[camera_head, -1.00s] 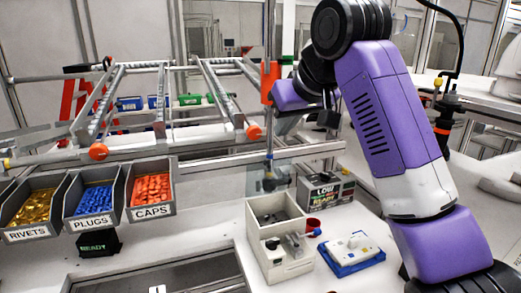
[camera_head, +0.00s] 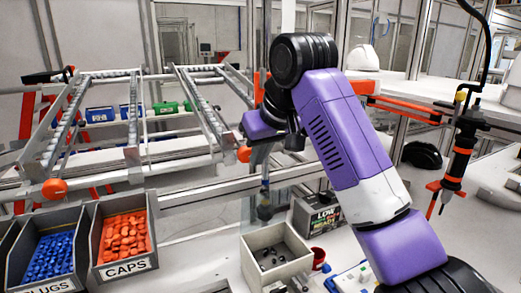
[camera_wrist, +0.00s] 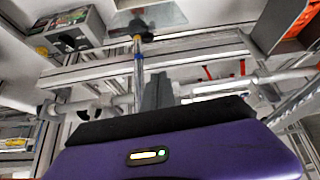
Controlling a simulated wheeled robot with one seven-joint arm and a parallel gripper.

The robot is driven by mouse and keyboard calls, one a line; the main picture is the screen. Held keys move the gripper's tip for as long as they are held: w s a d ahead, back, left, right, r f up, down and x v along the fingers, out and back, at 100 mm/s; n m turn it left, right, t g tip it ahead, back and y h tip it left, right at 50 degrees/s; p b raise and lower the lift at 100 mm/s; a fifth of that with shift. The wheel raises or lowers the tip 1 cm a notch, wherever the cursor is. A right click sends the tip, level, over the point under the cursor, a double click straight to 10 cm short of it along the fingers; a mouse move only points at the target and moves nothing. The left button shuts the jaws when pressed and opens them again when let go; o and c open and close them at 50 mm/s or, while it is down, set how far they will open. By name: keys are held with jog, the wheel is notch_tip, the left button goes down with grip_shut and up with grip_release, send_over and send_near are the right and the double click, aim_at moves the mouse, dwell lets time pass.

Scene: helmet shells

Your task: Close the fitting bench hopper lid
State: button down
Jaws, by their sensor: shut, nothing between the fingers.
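The hopper is a beige open-topped box (camera_head: 275,258) at the lower middle of the head view, with small dark pieces inside. A small clear panel (camera_head: 264,207), which looks like its lid, stands raised at its back edge, so the box is open. The clear panel shows also at the top of the wrist view (camera_wrist: 155,15). My gripper (camera_wrist: 157,90) shows grey, shut and empty fingers in the wrist view. They are apart from the panel. In the head view the fingers are mostly hidden by my purple wrist, above and behind the box.
A box labelled LOW (camera_head: 318,214) stands right of the hopper. A red cup (camera_head: 318,257) and a blue tray (camera_head: 350,277) lie nearby. Bins of orange caps (camera_head: 124,238) and blue plugs (camera_head: 57,257) stand left. A roller rack (camera_head: 130,130) and metal rails lie behind.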

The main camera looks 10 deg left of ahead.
aim_at(264, 206)
notch_tip(264, 206, down, 6)
jog(key=p, duration=0.2)
jog(key=shift+s, duration=0.15)
dwell(0.4)
jog(key=shift+d+f, duration=0.1)
jog(key=shift+d, duration=0.05)
jog(key=shift+f, duration=0.1)
